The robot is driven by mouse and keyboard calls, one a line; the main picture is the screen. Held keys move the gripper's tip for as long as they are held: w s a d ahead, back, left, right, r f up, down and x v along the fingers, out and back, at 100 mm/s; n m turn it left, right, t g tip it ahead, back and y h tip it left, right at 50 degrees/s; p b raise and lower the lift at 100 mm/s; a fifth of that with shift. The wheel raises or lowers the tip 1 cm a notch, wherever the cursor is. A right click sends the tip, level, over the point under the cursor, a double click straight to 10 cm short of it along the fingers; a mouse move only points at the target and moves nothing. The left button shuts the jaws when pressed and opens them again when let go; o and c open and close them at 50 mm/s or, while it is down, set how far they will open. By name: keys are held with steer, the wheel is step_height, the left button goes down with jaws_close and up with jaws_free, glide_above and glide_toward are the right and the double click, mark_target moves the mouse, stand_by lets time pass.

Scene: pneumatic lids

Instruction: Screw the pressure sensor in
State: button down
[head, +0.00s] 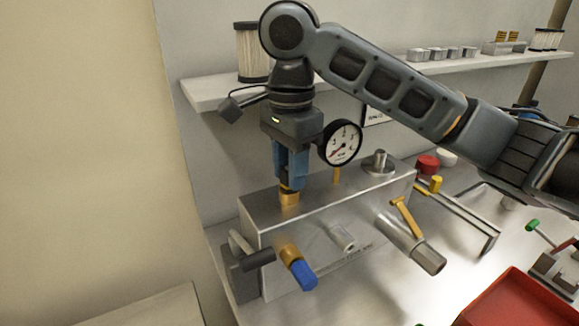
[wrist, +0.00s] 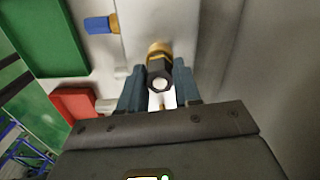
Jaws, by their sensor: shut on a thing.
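My gripper (head: 289,188) points straight down over the left part of the top of the metal manifold block (head: 335,212). Its blue fingers are shut on the pressure sensor, whose brass lower end (head: 289,198) shows just below the fingertips at the block's top face. In the wrist view the sensor (wrist: 159,76) appears as a dark hexagonal body with a pale round end and a brass collar, between the two fingertips. The sensor looks upright. Whether its thread sits in a port is hidden.
A pressure gauge (head: 342,144) stands on the block just right of my gripper. A blue-capped fitting (head: 301,272), a grey fitting (head: 342,237) and a yellow-handled valve (head: 412,243) stick out of its front. A shelf (head: 210,91) runs behind my arm. A red tray (head: 520,312) lies at lower right.

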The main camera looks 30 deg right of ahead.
steer(key=m, duration=0.5)
steer(key=shift+m, duration=0.4)
steer(key=c, duration=0.7)
jaws_free()
steer(key=shift+d, duration=0.1)
steer(key=shift+c, duration=0.7)
steer(key=shift+w+n, duration=0.1)
steer(key=shift+n, duration=1)
steer(key=n, duration=0.6)
